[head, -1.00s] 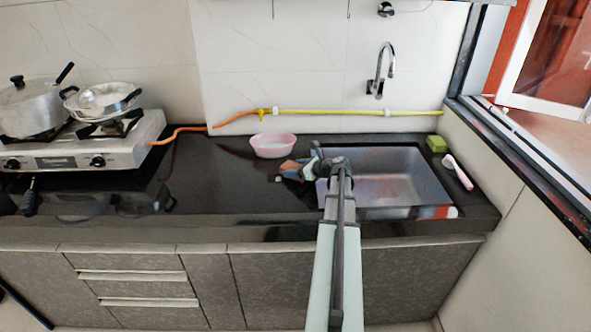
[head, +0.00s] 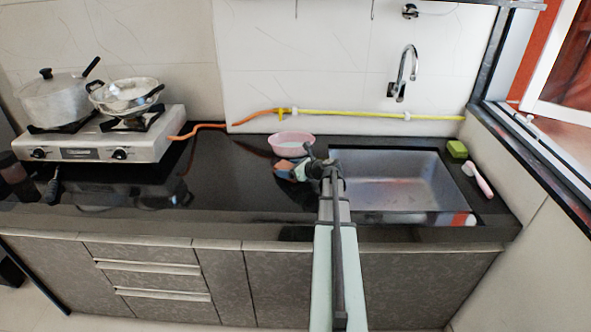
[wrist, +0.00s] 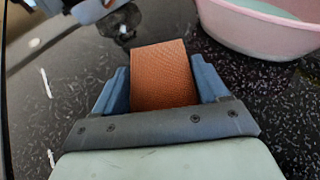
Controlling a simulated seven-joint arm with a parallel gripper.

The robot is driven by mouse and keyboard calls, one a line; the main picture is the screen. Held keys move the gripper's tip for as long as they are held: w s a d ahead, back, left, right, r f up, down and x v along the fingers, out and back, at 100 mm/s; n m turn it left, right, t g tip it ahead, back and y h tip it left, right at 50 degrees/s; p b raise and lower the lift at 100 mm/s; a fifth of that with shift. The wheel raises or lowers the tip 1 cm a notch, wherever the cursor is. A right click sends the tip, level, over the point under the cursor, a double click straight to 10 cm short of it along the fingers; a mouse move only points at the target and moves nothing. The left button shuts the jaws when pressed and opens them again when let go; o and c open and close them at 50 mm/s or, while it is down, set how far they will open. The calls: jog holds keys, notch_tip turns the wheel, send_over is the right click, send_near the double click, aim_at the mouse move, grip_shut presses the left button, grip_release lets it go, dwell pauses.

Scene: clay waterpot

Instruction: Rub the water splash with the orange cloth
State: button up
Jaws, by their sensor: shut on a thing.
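The orange cloth (wrist: 163,72) is between the two blue fingers of my gripper (wrist: 163,85) in the wrist view, and my gripper is shut on it. In the head view the cloth (head: 285,165) shows as a small orange patch at the tip of my gripper (head: 290,168), low over or on the black counter just in front of the pink bowl. I cannot tell whether the cloth touches the counter. I cannot make out the water splash among the pale specks and reflections on the counter; it may be hidden.
The pink bowl (head: 297,137) stands close behind my gripper and holds something pale. The sink (head: 395,180) lies to the right. A gas stove (head: 95,147) with pots is at the far left. The black counter (head: 225,170) between stove and bowl is clear.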

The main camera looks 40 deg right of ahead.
jog(key=shift+w+a, duration=0.35)
jog(key=shift+a, duration=0.05)
jog(key=shift+s+d, duration=4.05)
jog(key=shift+d, duration=0.15)
jog(key=shift+w+a, duration=4)
jog(key=shift+a, duration=0.1)
jog(key=shift+r, duration=4)
